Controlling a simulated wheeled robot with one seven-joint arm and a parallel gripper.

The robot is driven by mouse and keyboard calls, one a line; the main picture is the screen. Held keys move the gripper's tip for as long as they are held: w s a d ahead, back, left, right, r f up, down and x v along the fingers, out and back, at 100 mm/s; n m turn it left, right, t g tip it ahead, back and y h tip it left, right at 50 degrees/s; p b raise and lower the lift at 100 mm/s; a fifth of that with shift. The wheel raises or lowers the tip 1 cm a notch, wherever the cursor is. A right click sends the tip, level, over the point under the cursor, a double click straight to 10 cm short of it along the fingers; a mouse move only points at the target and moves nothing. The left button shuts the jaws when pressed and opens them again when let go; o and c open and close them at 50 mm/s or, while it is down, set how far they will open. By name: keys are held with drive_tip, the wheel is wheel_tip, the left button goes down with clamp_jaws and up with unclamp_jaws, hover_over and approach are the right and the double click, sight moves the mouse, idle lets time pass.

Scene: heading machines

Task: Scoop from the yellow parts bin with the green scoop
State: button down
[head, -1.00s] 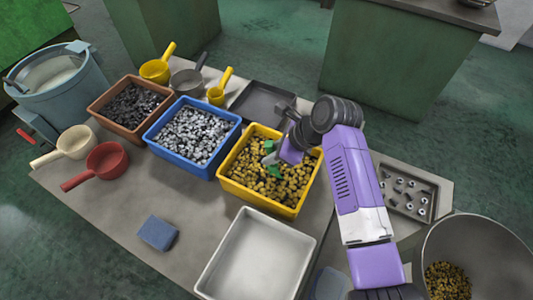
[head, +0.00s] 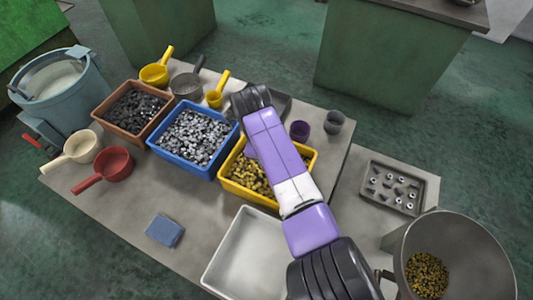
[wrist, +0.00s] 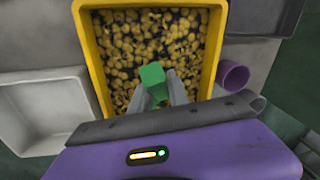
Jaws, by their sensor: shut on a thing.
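The yellow parts bin (head: 233,188) stands on the table, filled with small brass-coloured parts. Its rim also shows in the wrist view (wrist: 87,55). My gripper (wrist: 160,92) is over the near part of the bin, its two fingers shut on the green scoop (wrist: 153,75). Only a green block-like piece of the scoop shows between the fingers. Its bowl is hidden, so I cannot tell whether it touches the parts or holds any. In the head view my arm covers the gripper, the scoop and part of the bin.
A blue bin (head: 205,170) of silvery parts and a brown bin (head: 101,118) of dark parts stand left. A white tray (head: 212,272) lies in front. A purple cup (head: 299,131) and a grey cup (head: 334,122) stand behind right. A metal bucket (head: 480,250) is at right.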

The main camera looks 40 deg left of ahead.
drive_tip(key=shift+t+h, duration=0.3)
drive_tip(key=shift+h, duration=0.1)
drive_tip(key=p+v, duration=0.1)
drive_tip(key=v, duration=0.1)
drive_tip(key=p+v, duration=0.1)
drive_tip(key=v, duration=0.1)
drive_tip(key=p+v, duration=0.1)
drive_tip(key=v, duration=0.1)
drive_tip(key=shift+w+a, duration=0.3)
drive_tip(key=shift+v, duration=1.05)
drive_tip(key=shift+w+a+h, duration=0.1)
drive_tip(key=shift+w+h, duration=0.05)
drive_tip(key=shift+h, duration=0.15)
